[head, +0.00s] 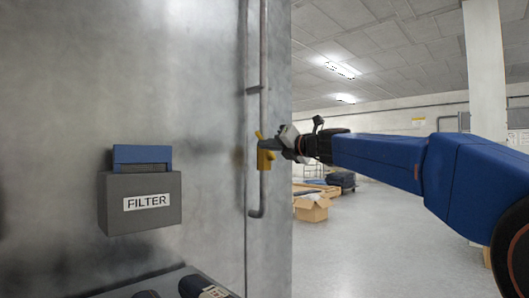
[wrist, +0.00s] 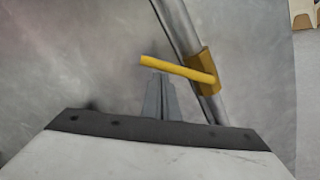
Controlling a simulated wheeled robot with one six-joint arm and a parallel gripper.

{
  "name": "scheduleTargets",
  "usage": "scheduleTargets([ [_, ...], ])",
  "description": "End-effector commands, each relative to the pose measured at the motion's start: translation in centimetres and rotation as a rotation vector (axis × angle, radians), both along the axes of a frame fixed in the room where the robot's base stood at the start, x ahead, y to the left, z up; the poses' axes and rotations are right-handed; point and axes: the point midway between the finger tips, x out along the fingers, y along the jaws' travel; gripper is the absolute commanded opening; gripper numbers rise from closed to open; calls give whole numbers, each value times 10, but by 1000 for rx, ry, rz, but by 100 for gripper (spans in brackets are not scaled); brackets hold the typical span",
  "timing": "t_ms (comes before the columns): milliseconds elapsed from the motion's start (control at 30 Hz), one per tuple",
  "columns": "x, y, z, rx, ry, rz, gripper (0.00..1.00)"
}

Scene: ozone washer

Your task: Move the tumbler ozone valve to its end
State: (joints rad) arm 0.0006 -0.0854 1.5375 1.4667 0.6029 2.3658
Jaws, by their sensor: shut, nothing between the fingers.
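The ozone valve (head: 265,160) is a yellow fitting on a thin vertical grey pipe (head: 264,70) along the metal wall. In the wrist view the valve body (wrist: 203,74) sits on the pipe. Its yellow lever (wrist: 175,68) sticks out to the left, tilted slightly. My gripper (head: 277,146) is at the valve, reaching in from the right. In the wrist view the shut fingers (wrist: 160,82) are just below the lever, near its free end. They hold nothing. I cannot tell whether the tips touch the lever.
A grey box marked FILTER (head: 140,203) with a blue top is fixed to the wall at left. Dark items (head: 195,286) lie at the bottom. An open cardboard box (head: 312,207) and pallets stand behind on the floor.

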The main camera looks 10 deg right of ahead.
Motion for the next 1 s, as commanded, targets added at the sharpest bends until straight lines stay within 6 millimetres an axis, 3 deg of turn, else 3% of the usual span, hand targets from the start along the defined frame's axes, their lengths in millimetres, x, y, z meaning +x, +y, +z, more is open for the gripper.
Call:
scheduleTargets([
  [433, 15, -21, 28, -2, -3, -1, 0],
  [1000, 32, -43, 41, -2, -1, 0, 0],
])
